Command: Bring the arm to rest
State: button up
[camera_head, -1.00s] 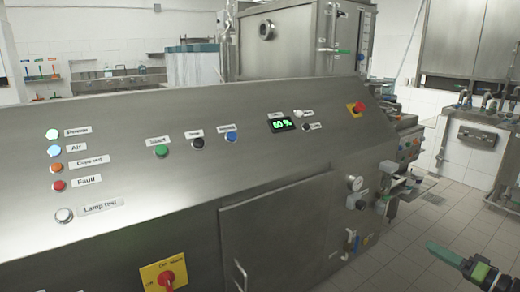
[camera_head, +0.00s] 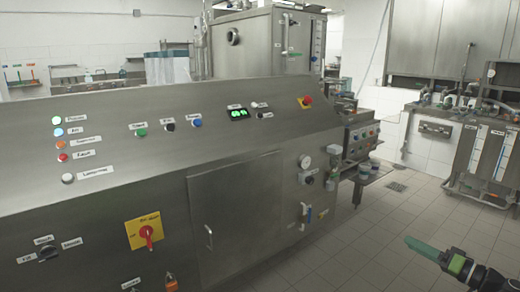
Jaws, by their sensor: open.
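My gripper (camera_head: 428,250) is at the lower right, over the tiled floor. Its green jaw points left, and a dark wrist with a bright green band sits behind it. It is apart from everything around it, and nothing shows in its jaws. Only one finger can be made out clearly. The stainless filler machine (camera_head: 120,185) fills the left and middle of the view.
A yellow and red rotary switch (camera_head: 146,232) and a closed cabinet door (camera_head: 235,215) are on the machine's front. A small side shelf (camera_head: 365,172) juts out at its right end. A steel frame cart (camera_head: 485,160) stands at the right. The tiled floor (camera_head: 350,245) between is clear.

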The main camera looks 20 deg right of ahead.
jog(key=w+a+n+g+y, duration=0.3)
jog(key=w+a+n+y, duration=0.25)
jog(key=w+a, duration=1.2)
jog(key=w+a+f+n+g+y, duration=0.1)
jog(key=w+a+f+g+y, duration=0.2)
jog(key=a, duration=0.6)
jog(key=w+a+f+n+g, duration=0.25)
jog(key=w+a, duration=0.25)
jog(key=a, duration=0.4)
jog(key=a+f+g+h, duration=0.1)
jog(key=a+f+g, duration=0.25)
jog(key=a, duration=0.35)
jog(key=s+a+f+n+g+h, duration=0.15)
jog(key=a+f, duration=0.25)
jog(key=a, duration=0.4)
jog(key=a+f+g+h, duration=0.1)
jog(key=a+f+g, duration=0.2)
jog(key=a, duration=0.4)
jog(key=s+a+f+g+h, duration=0.1)
jog(key=s+a+f+h, duration=0.2)
jog(key=f+h, duration=0.25)
jog(key=d+f+m+h, duration=0.3)
jog(key=d+m+h, duration=0.1)
jog(key=d, duration=0.5)
notch_tip(320, 180, up, 26)
jog(key=p, duration=2.6)
jog(key=shift+r+m, duration=0.2)
jog(key=shift+m, duration=0.15)
